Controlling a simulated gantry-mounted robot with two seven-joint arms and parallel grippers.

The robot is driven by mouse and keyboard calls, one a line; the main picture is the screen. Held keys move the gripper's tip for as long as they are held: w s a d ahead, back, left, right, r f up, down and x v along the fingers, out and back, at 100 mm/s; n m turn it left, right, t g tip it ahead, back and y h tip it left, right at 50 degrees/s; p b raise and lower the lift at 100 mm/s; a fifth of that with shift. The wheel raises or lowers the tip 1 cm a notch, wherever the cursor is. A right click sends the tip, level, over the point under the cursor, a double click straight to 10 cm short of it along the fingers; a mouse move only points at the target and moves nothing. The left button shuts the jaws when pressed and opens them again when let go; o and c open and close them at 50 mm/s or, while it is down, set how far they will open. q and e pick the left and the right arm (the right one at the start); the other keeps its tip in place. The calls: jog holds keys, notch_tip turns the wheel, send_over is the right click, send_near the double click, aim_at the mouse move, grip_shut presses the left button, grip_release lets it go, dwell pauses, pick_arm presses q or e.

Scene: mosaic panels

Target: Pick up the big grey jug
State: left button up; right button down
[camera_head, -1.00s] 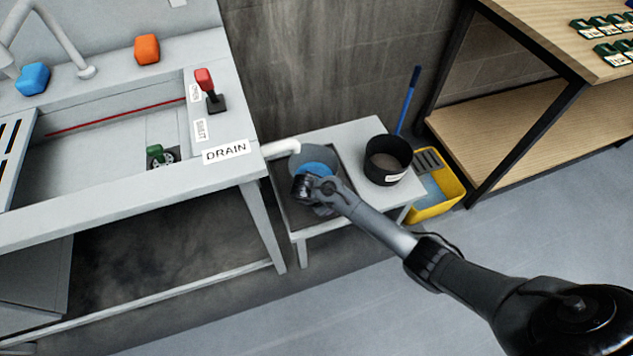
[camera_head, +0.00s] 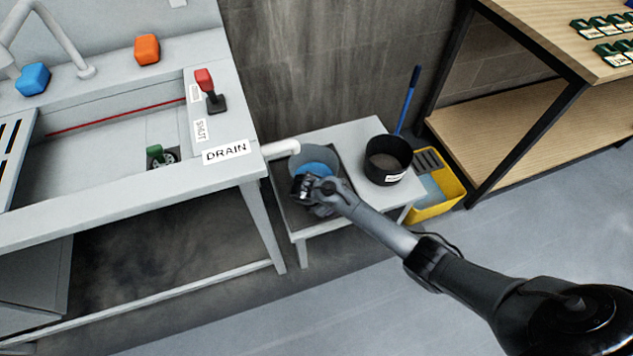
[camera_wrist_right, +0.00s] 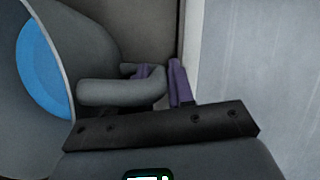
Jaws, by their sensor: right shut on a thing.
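The big grey jug (camera_head: 316,155) stands on the low side table beside the sink, with blue liquid or a blue inside showing at its open top. My right arm reaches over it from the right and hides much of its near side. My right gripper (camera_head: 305,187) is at the jug's near side. In the right wrist view the jug (camera_wrist_right: 85,45) fills the left, with its handle (camera_wrist_right: 115,92) between the purple-padded fingers of my right gripper (camera_wrist_right: 160,82). The gripper is shut on the handle. My left gripper is not in view.
A black bucket (camera_head: 388,160) stands on the low table (camera_head: 345,133) right of the jug. A white drain pipe (camera_head: 281,147) ends close to the jug's left. A yellow mop bucket (camera_head: 440,190) and a wooden shelf (camera_head: 530,110) are farther right. The sink (camera_head: 95,150) is left.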

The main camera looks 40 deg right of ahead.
jog(key=shift+s+f, duration=0.1)
jog(key=shift+s, duration=0.05)
jog(key=shift+r+p, duration=0.6)
jog(key=shift+r, duration=0.05)
notch_tip(320, 180, up, 3)
jog(key=shift+f+p, duration=0.1)
jog(key=shift+p, duration=0.9)
jog(key=s+a+p, duration=0.2)
jog(key=s+p, duration=0.1)
jog(key=s, duration=0.5)
jog(key=s+a+p, duration=0.3)
jog(key=s, duration=0.5)
jog(key=shift+s+a+f, duration=0.2)
jog(key=shift+s+a, duration=0.1)
jog(key=shift+s, duration=0.1)
jog(key=shift+w, duration=0.1)
